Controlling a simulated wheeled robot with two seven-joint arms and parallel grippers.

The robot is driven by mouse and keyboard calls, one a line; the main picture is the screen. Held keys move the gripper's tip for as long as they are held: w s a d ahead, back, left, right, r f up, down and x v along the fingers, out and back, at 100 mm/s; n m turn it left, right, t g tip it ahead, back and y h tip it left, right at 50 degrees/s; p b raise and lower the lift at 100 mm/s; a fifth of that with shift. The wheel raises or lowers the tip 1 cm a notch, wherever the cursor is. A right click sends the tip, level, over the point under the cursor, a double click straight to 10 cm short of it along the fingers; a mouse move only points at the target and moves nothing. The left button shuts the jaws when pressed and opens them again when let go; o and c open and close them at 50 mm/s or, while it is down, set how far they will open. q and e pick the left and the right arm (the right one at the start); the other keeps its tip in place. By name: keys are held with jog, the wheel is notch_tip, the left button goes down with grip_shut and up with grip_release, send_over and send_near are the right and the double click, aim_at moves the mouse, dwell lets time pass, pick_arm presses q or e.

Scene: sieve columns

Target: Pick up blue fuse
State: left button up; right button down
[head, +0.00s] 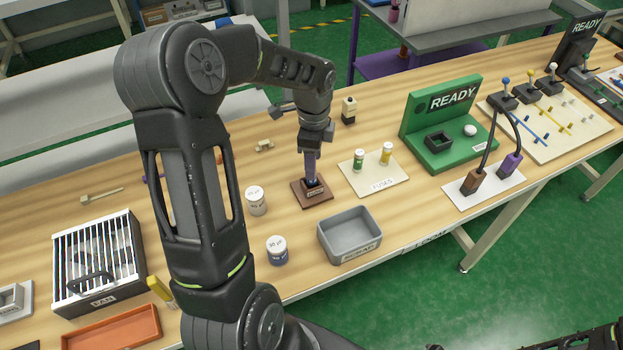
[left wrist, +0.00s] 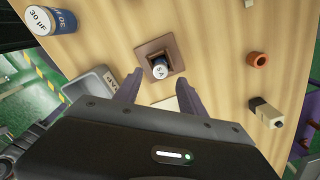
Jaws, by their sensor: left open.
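The blue fuse (left wrist: 161,68) stands in a square brown holder (left wrist: 148,50) in the left wrist view, its pale top facing the camera. The holder also shows in the head view (head: 325,198), where the fuse is mostly hidden by my gripper. My left gripper (head: 312,180) points down over the holder. Its purple fingers are open, and in the left wrist view the gripper (left wrist: 157,88) has one fingertip to each side, just short of the fuse. I cannot tell whether they touch it. My right gripper is not in view.
A pale FUSES plate (head: 375,181) right of the holder bears a green fuse (head: 359,160) and a yellow fuse (head: 386,154). A grey bin (head: 350,236) stands in front. Two labelled cans, one white (head: 257,201) and one blue-based (head: 277,251), stand left. A green READY stand (head: 450,125) is farther right.

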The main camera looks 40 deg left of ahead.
pick_arm(q)
jog(key=shift+f+p, duration=0.8)
jog(key=shift+f, duration=1.8)
jog(key=shift+c, duration=0.2)
grip_shut()
